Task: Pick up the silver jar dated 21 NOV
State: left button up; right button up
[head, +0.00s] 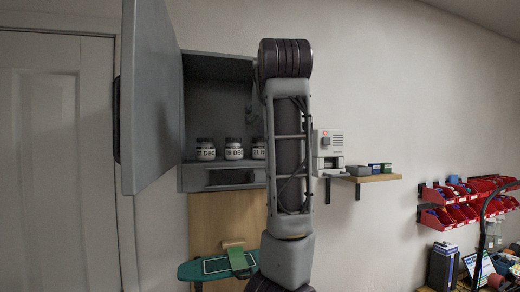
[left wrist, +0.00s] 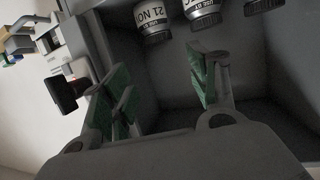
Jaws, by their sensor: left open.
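The silver jar dated 21 NOV (head: 259,149) stands at the right end of a row of jars on the cabinet's shelf; my left arm partly covers it in the head view. In the left wrist view this jar (left wrist: 152,20) shows at the top with its dark lid downward in the picture. My left gripper (left wrist: 163,88) is open, with green pads on both fingers and nothing between them. It is inside or at the mouth of the cabinet, apart from the jar. In the head view its fingers are mostly hidden by my arm. My right gripper is not in view.
Two similar jars, one reading 09 DEC (head: 233,149) and another DEC jar (head: 205,150), stand left of it. The grey cabinet (head: 216,65) has its door (head: 150,90) swung open left. A wooden shelf (head: 372,178) with small boxes and a white device (head: 328,148) are right.

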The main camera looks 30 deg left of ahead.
pick_arm(q)
jog(key=p, duration=0.2)
send_over(260, 149)
jog(key=s+d, duration=0.2)
notch_tip(260, 149, down, 2)
jog(key=shift+f, duration=0.15)
jog(key=shift+d, duration=0.1)
jog(key=shift+w+a+f+p, duration=0.4)
jog(key=shift+w+a+f, duration=0.2)
jog(key=shift+w+a, duration=0.1)
jog(key=shift+p+x, duration=0.5)
jog(key=shift+x, duration=1)
jog(key=shift+d+f, duration=0.1)
jog(key=shift+f, duration=0.05)
jog(key=c, duration=0.8)
jog(key=shift+c, duration=0.7)
